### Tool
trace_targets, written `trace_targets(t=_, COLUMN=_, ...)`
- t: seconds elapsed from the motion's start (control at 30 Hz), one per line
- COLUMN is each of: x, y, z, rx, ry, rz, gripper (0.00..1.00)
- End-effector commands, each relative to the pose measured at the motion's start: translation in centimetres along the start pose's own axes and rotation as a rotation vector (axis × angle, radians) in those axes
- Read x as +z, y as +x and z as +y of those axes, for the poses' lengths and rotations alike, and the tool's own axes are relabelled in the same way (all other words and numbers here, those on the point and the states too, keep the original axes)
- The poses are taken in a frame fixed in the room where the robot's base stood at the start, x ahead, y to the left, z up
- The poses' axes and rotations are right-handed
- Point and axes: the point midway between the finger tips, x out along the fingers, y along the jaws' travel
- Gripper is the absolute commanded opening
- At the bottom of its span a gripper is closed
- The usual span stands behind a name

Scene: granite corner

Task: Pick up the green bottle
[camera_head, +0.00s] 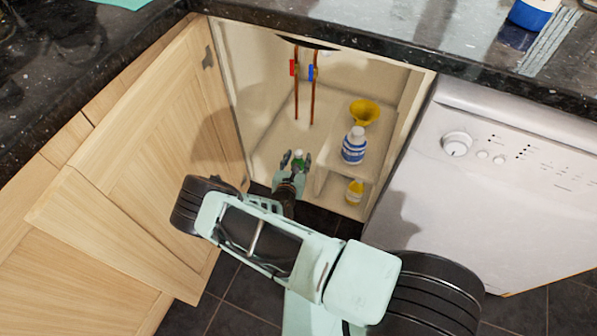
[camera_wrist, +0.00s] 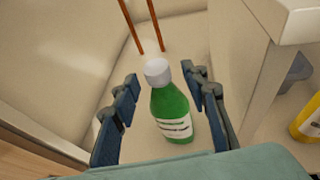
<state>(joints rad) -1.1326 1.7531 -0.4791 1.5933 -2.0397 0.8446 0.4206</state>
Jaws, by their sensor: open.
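The green bottle (camera_wrist: 170,103) has a grey-white cap and a pale label and stands in the wrist view between the two fingers of my gripper (camera_wrist: 162,95). The fingers are open, with a gap on each side of the bottle. In the head view the bottle (camera_head: 298,157) is small and partly hidden, at the mouth of the open under-counter cabinet (camera_head: 275,120). My gripper (camera_head: 296,162) reaches into the cabinet around it there.
A shelf on the cabinet's right holds a blue-and-white bottle (camera_head: 354,146) and a yellow funnel (camera_head: 364,112). A yellow bottle (camera_head: 355,191) stands below. Copper pipes (camera_head: 296,90) run down the back. The open wooden door (camera_head: 165,140) is left, a white appliance (camera_head: 490,190) right.

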Motion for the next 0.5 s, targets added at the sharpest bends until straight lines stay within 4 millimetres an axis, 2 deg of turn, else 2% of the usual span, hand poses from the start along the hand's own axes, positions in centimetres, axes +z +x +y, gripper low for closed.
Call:
trace_targets(t=0.03, x=-0.40, y=0.96, z=-0.02, rx=0.000, ry=0.001, rz=0.000, gripper=0.41)
trace_targets(t=0.1, x=-0.28, y=1.60, z=0.03, rx=0.000, ry=0.001, rz=-0.001, gripper=0.41)
trace_targets(t=0.33, x=-0.07, y=1.71, z=0.04, rx=0.000, ry=0.001, rz=0.001, gripper=0.41)
trace_targets(t=0.5, x=-0.06, y=1.69, z=0.05, rx=0.000, ry=0.001, rz=0.001, gripper=0.22)
